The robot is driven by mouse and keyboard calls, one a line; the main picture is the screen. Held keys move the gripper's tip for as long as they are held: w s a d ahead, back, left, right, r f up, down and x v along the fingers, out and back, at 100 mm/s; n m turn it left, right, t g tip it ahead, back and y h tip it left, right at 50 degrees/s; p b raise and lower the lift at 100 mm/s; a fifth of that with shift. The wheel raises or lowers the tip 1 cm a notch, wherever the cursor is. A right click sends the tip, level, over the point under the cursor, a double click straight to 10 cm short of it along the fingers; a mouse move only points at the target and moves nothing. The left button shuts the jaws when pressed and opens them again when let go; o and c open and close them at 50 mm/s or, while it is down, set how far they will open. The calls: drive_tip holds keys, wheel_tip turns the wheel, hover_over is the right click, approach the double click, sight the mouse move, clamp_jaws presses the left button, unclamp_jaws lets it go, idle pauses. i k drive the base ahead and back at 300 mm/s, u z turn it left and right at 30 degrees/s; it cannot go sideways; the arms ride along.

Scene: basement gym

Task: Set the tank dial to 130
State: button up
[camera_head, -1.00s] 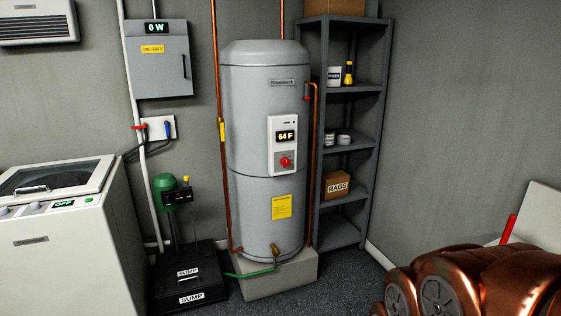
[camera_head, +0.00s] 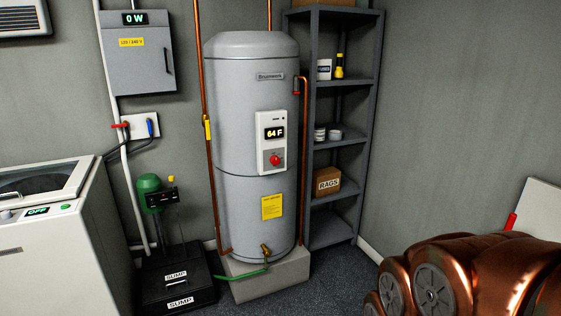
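The grey water tank (camera_head: 241,108) stands upright on a light block against the back wall. Its white control panel (camera_head: 270,118) faces me, with a lit display (camera_head: 274,133) reading 64 F. The red dial (camera_head: 275,160) sits just below the display. The dial's pointer is too small to read. A copper-coloured arm part, mine, fills the lower right. My gripper's fingers cannot be made out, and nothing of mine touches the tank.
A white washer-like machine (camera_head: 60,235) stands at left. A black sump box (camera_head: 178,277) with a green pump (camera_head: 149,190) sits beside the tank. Grey shelves (camera_head: 335,145) stand right of it. A green hose (camera_head: 243,273) runs at its base. Dark floor (camera_head: 330,285) in front is clear.

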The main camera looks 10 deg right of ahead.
sight(275, 160)
drive_tip(key=z, duration=0.1)
drive_tip(key=i, duration=0.8)
drive_tip(key=u, duration=0.8)
drive_tip(key=i, duration=0.6)
drive_tip(key=u, duration=0.5)
